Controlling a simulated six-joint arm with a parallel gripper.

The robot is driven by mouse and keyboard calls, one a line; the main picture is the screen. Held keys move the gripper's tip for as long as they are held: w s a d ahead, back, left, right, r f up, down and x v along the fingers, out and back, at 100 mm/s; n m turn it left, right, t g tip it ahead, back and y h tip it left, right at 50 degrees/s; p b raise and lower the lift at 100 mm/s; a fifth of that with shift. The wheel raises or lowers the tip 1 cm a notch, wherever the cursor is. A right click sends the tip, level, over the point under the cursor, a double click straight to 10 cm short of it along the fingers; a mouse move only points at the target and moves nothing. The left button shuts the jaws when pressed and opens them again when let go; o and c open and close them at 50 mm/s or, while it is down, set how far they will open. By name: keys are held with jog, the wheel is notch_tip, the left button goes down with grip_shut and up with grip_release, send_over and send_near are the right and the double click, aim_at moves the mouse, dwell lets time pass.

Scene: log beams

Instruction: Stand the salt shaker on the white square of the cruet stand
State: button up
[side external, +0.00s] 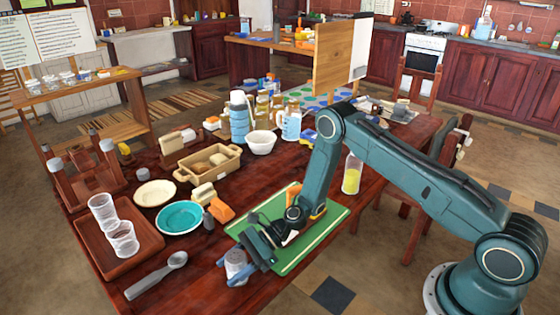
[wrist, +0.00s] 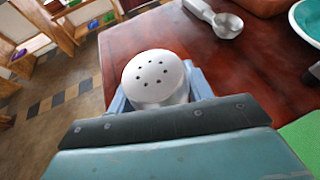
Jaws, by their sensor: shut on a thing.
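The salt shaker (side external: 236,264) is a pale cylinder with a domed, holed top, held upright at the table's front edge. In the wrist view its white top (wrist: 157,78) shows several dark holes. My gripper (side external: 240,272) is shut on it, with a blue finger on each side, also seen in the wrist view (wrist: 160,92). I cannot tell whether the shaker's base touches the table. A wooden rack with upright posts (side external: 85,178) at the far left may be the cruet stand. I cannot make out a white square on it.
A green board (side external: 318,238) lies under my wrist. A grey scoop (side external: 155,277), a wooden tray with clear cups (side external: 88,262), a teal plate (side external: 180,217) and a cream bowl (side external: 155,193) lie to the left.

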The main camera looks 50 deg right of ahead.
jog(key=shift+r, duration=0.25)
notch_tip(320, 180, up, 20)
jog(key=shift+f, duration=0.2)
dwell(0.5)
dwell(0.6)
jog(key=d+r+m+t+h, duration=0.2)
jog(key=d+m+t+h, duration=0.2)
jog(key=d, duration=0.5)
jog(key=d+r+m+t+h, duration=0.3)
jog(key=d+m, duration=0.4)
jog(key=d, duration=0.3)
jog(key=shift+t+h, duration=0.9)
jog(key=shift+t, duration=0.3)
